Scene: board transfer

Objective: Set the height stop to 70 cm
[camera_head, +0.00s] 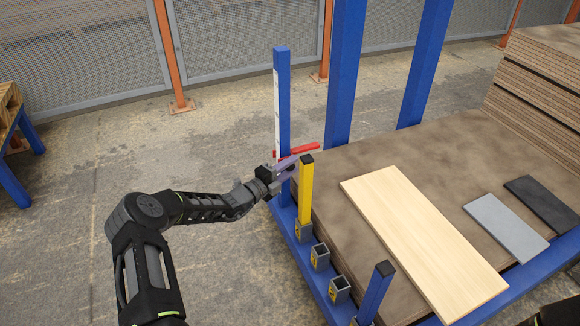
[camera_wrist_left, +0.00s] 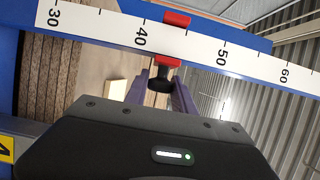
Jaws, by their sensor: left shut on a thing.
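The height stop has a red bar (camera_head: 300,150) on a blue upright post (camera_head: 283,85) with a white scale strip (camera_head: 276,105). In the left wrist view the scale (camera_wrist_left: 205,47) shows 30, 40, 50 and 60. The red slider (camera_wrist_left: 177,19) crosses it a little past 40, at roughly 43 to 44. A black knob (camera_wrist_left: 160,84) projects from the slider. My left gripper (camera_head: 288,168), also in the left wrist view (camera_wrist_left: 160,95), is shut on this knob, with one finger on each side. My right gripper is not in view.
A yellow post (camera_head: 306,190) with a black cap stands close right of my left gripper. Empty sockets (camera_head: 320,256) line the blue frame. A pale board (camera_head: 425,240), a grey board (camera_head: 505,227) and a dark board (camera_head: 543,203) lie on the brown stack. Floor left of the post is clear.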

